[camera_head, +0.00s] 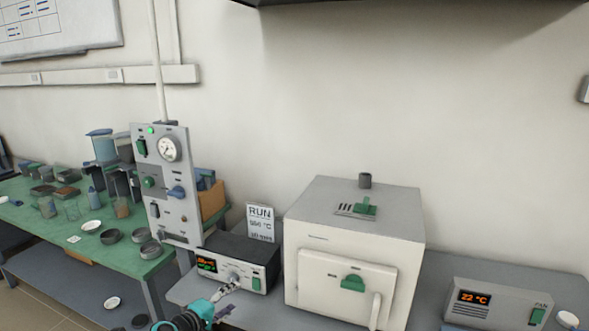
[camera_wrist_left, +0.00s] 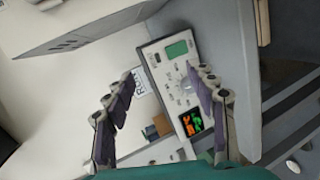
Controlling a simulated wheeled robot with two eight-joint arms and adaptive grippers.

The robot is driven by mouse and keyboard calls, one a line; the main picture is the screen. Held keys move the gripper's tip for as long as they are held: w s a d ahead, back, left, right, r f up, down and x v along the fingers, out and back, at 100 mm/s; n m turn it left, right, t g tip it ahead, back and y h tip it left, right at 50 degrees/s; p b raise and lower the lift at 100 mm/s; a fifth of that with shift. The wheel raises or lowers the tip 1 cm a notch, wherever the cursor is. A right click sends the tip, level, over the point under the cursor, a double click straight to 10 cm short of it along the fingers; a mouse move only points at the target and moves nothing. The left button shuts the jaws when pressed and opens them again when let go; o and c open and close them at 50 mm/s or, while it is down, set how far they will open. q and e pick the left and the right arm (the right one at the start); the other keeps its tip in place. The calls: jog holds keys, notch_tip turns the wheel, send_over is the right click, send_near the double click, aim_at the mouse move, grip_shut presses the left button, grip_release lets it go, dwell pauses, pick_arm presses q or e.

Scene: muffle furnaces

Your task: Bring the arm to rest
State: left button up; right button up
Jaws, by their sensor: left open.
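My left gripper (camera_head: 225,301) is at the bottom of the head view, its teal arm coming in from below. It is in front of the control box (camera_head: 250,250), near the box's knob. In the left wrist view the fingers of this gripper (camera_wrist_left: 160,80) are spread apart with nothing between them. The control box's front panel (camera_wrist_left: 169,62) shows beyond them, with a green switch, a knob and a lit display. Whether a fingertip touches the panel I cannot tell. My right gripper is in neither view.
A white furnace (camera_head: 345,245) with a shut door stands right of the control box. A gauge panel (camera_head: 168,200) stands at left. A green table (camera_head: 60,232) with several dishes is farther left. A grey unit (camera_head: 500,292) reading 22 °C is at right.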

pick_arm(q)
jog(key=s+d+r+m+g+y, duration=0.15)
jog(key=s+d+r+m, duration=0.25)
jog(key=s, duration=0.5)
jog(key=s+a+f+m+g+y, duration=0.1)
jog(key=s+m+g+y, duration=0.3)
jog(key=s, duration=1.9)
jog(key=a+m+y, duration=0.1)
jog(key=m, duration=0.2)
jog(key=shift+a+f, duration=0.2)
jog(key=shift+f, duration=0.05)
